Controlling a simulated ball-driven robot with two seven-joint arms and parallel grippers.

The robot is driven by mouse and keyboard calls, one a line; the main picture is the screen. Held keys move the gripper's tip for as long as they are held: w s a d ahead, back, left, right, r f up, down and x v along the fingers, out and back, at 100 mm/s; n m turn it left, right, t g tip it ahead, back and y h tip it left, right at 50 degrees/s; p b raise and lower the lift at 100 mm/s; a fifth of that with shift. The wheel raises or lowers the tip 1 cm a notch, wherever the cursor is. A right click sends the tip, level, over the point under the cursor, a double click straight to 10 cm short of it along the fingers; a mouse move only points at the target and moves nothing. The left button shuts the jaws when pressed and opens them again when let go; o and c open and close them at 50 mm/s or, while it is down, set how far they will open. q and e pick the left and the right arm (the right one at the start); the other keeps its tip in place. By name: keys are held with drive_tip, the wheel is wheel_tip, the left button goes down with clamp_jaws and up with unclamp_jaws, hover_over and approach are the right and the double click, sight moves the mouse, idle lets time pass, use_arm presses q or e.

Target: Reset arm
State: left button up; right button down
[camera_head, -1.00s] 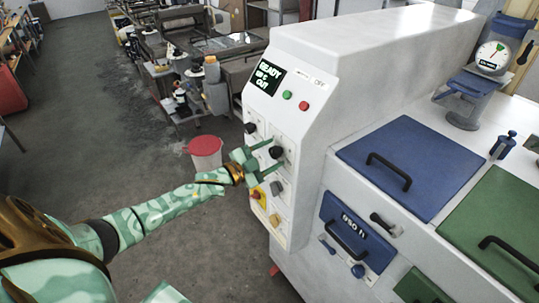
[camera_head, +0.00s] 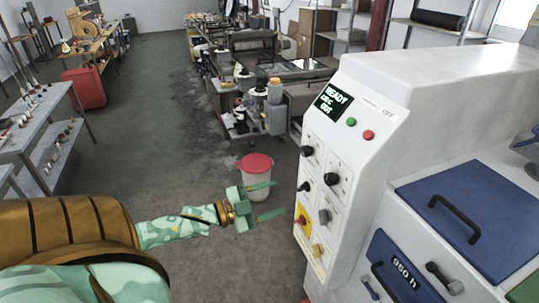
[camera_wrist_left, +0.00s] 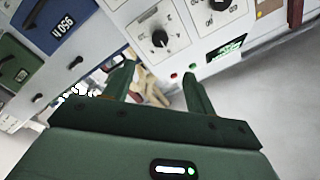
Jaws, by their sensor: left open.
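My left gripper (camera_head: 267,203) is open and empty in the head view, its two green fingers pointing right toward the white machine's control panel (camera_head: 318,215) with a gap between. In the left wrist view my left gripper (camera_wrist_left: 158,82) also shows open, with nothing between the fingers. The panel carries several black knobs, a yellow-and-red switch (camera_head: 302,219), a green and a red button, and a dark display reading READY (camera_head: 332,101). A black knob (camera_head: 332,179) is right of the fingertips, apart from them. My right gripper is not in view.
The white machine (camera_head: 430,100) fills the right, with a blue lid (camera_head: 470,210) and a blue drawer (camera_head: 400,270). A red-lidded bucket (camera_head: 256,180) stands on the floor behind my gripper. A grey shelf (camera_head: 45,135) is at left. Grey floor between is clear.

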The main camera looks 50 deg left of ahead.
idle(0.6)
